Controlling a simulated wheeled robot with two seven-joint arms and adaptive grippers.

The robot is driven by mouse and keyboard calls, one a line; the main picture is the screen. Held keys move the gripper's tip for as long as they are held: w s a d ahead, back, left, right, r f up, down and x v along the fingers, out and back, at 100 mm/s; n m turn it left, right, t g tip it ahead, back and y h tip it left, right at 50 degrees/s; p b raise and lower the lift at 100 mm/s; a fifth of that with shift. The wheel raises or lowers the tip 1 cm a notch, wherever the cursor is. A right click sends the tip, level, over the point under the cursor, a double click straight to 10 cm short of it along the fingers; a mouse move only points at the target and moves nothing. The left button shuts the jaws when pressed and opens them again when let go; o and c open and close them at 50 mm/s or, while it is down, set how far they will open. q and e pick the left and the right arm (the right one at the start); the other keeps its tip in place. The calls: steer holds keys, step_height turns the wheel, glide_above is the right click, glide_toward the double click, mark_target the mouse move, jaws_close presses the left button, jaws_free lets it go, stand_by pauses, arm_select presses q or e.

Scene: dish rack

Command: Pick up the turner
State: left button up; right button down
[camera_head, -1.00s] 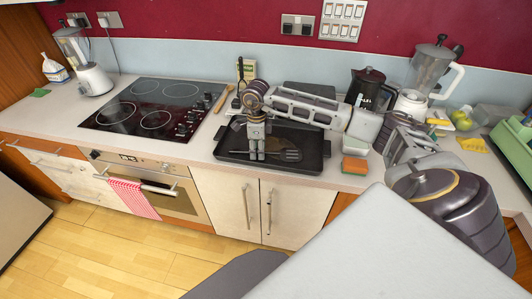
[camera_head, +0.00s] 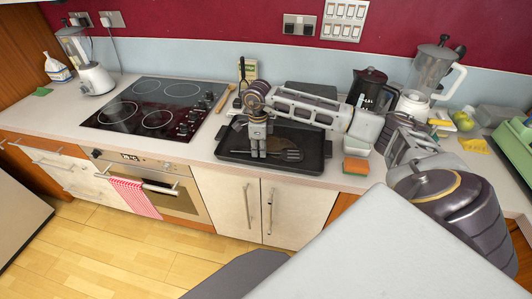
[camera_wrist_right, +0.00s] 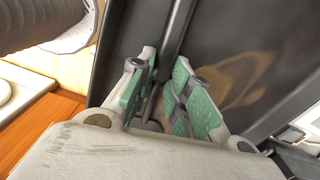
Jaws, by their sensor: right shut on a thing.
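The turner (camera_head: 292,155) is a dark, slotted spatula over the black tray on the counter, its head to the right and its thin handle to the left. My right gripper (camera_head: 258,155) points down over the tray and is shut on the turner's handle. In the right wrist view the turner's dark handle (camera_wrist_right: 176,40) runs down between the green-padded fingers of the right gripper (camera_wrist_right: 160,95). The fingers partly hide the handle. I cannot tell whether the turner touches the tray. My left gripper is not in view.
The black tray (camera_head: 312,163) has raised walls. An orange and green sponge (camera_head: 355,166) lies right of it, near a dark coffee maker (camera_head: 371,88). A wooden spoon (camera_head: 225,98) lies between tray and cooktop (camera_head: 150,105). A blender (camera_head: 93,72) stands far left.

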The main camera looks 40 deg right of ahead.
steer(key=shift+r, duration=0.1)
step_height(320, 180, up, 10)
steer(key=b, duration=0.1)
stand_by(0.6)
stand_by(0.5)
